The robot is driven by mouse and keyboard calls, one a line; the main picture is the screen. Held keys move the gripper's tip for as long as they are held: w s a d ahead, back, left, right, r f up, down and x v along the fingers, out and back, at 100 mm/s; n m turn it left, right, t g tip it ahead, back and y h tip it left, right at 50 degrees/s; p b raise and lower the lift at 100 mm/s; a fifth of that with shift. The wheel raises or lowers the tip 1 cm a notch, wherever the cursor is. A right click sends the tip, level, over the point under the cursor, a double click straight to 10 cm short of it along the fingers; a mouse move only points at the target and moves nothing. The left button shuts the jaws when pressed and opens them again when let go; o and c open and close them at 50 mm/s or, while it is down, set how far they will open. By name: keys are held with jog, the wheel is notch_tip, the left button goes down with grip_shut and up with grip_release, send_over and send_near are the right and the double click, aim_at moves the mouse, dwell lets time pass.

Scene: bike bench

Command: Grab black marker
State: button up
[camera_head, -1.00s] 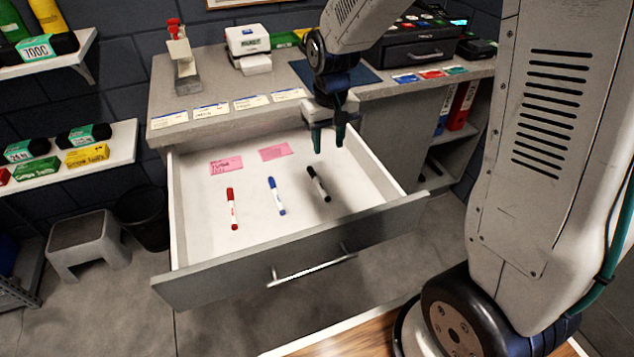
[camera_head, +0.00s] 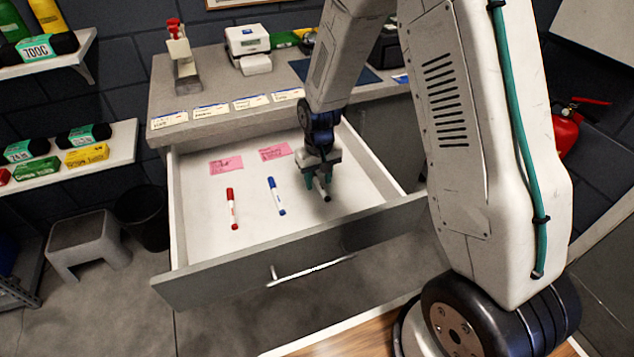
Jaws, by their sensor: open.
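My gripper (camera_head: 318,182) is down inside the open drawer (camera_head: 245,252), pointing downward with its jaws open. It is right over the black marker (camera_head: 326,197), with the fingers at either side of it or just above it; I cannot tell which. Only the lower end of the black marker shows, and the gripper hides the rest. A blue marker (camera_head: 276,196) lies to the left of the gripper on the drawer floor. A red marker (camera_head: 232,208) lies farther left. Both lie apart from the gripper.
Two pink notes (camera_head: 226,165) (camera_head: 274,152) lie at the back of the drawer. The drawer's front panel has a handle (camera_head: 312,270). The counter (camera_head: 220,122) above holds several label cards. A grey stool (camera_head: 88,238) and a dark bin (camera_head: 142,215) stand at left.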

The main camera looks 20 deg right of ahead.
grip_shut()
